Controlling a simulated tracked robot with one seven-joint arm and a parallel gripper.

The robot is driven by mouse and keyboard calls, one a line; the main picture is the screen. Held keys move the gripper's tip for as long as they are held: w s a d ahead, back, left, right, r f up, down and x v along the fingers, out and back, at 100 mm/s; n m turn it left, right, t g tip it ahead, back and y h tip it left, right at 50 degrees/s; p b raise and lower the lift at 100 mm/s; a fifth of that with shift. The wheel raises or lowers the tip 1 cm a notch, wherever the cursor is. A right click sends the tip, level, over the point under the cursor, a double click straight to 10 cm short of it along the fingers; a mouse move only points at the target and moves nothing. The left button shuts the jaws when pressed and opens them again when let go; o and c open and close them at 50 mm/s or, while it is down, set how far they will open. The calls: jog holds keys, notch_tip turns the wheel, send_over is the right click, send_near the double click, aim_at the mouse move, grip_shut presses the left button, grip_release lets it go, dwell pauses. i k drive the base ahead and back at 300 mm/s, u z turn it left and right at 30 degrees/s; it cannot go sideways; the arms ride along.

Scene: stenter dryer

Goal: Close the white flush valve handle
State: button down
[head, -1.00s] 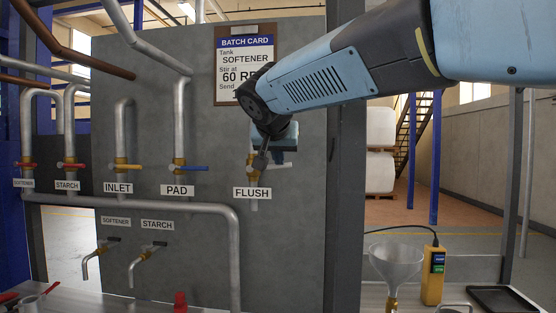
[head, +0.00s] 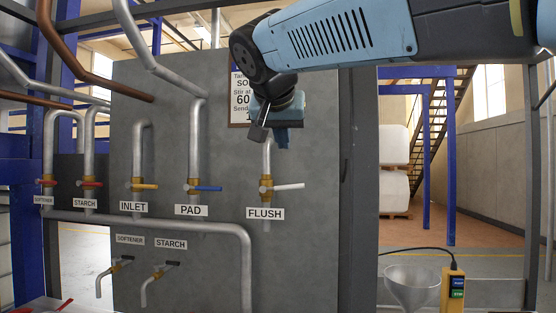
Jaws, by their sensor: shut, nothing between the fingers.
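The white flush valve handle (head: 289,186) points out to the right, level, from its brass valve body (head: 266,188) on the vertical flush pipe. The FLUSH label (head: 265,213) is just below it. The handle lies across the line of the pipe. My gripper (head: 258,134) is above the valve, in front of the upper flush pipe and the batch card. It is apart from the handle, and its fingers are shut with nothing between them.
Left of the flush valve are the blue PAD handle (head: 207,188), the yellow INLET handle (head: 145,186) and red SOFTENER and STARCH handles (head: 90,184). Two small taps (head: 158,272) sit below. A funnel (head: 411,285) and yellow control box (head: 453,288) stand at lower right.

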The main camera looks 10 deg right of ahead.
aim_at(263, 189)
jog(key=u, duration=0.05)
jog(key=k, duration=1)
jog(key=u, duration=0.85)
jog(key=i, duration=0.35)
jog(key=u, duration=1.4)
jog(key=i, duration=0.3)
jog(key=z, duration=2.55)
jog(key=i, duration=0.5)
jog(key=u, duration=0.15)
